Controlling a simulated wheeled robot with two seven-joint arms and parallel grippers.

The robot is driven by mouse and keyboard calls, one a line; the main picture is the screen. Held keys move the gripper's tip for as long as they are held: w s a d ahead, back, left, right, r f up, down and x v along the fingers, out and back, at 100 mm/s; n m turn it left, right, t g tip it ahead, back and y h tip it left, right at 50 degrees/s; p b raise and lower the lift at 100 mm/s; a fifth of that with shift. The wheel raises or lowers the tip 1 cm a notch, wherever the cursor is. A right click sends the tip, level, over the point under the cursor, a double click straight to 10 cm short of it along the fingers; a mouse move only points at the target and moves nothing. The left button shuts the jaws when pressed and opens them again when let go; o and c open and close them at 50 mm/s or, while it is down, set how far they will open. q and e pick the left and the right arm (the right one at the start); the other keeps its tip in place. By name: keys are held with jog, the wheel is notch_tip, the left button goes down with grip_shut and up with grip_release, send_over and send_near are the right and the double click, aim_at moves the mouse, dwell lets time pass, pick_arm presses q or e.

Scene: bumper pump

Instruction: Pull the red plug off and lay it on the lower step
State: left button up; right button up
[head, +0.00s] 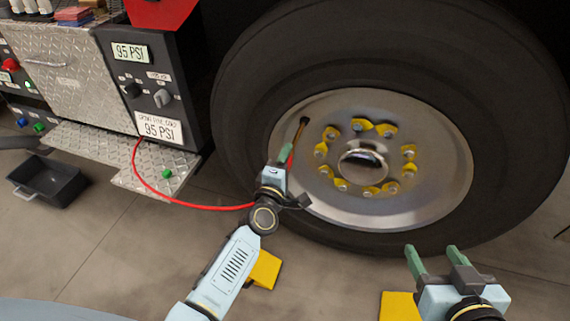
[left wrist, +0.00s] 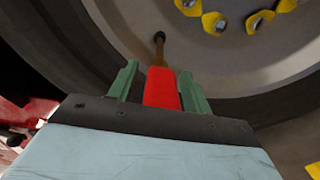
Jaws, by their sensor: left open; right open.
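The red plug (left wrist: 163,88) sits between the fingers of my left gripper (head: 288,153) in the left wrist view. A brownish stem with a dark end (left wrist: 160,48) runs from it to the wheel. The fingers are open, one on each side, with small gaps visible. In the head view the plug is a thin red sliver (head: 291,159), mostly hidden by the gripper. A red hose (head: 180,202) runs from the panel to the gripper. The diamond-plate step (head: 150,180) is at the left, low under the panel. My right gripper (head: 434,254) is open and empty at the lower right.
A large tyre (head: 240,110) with yellow-marked wheel nuts (head: 410,152) fills the right. A small green object (head: 167,173) lies on the step. A black tray (head: 50,182) is on the floor at left. Yellow blocks (head: 264,268) (head: 398,306) stand on the floor near my arms.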

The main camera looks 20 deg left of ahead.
pick_arm(q)
jog(key=shift+w+r, duration=0.2)
jog(key=shift+r, duration=0.15)
grip_shut()
jog(key=shift+s, duration=0.2)
jog(key=shift+s+f+p, duration=0.2)
jog(key=shift+s+p, duration=0.1)
jog(key=shift+s, duration=0.45)
jog(key=shift+s+a+f+p, duration=0.1)
jog(key=shift+s+p, duration=0.4)
jog(key=shift+s, duration=1.6)
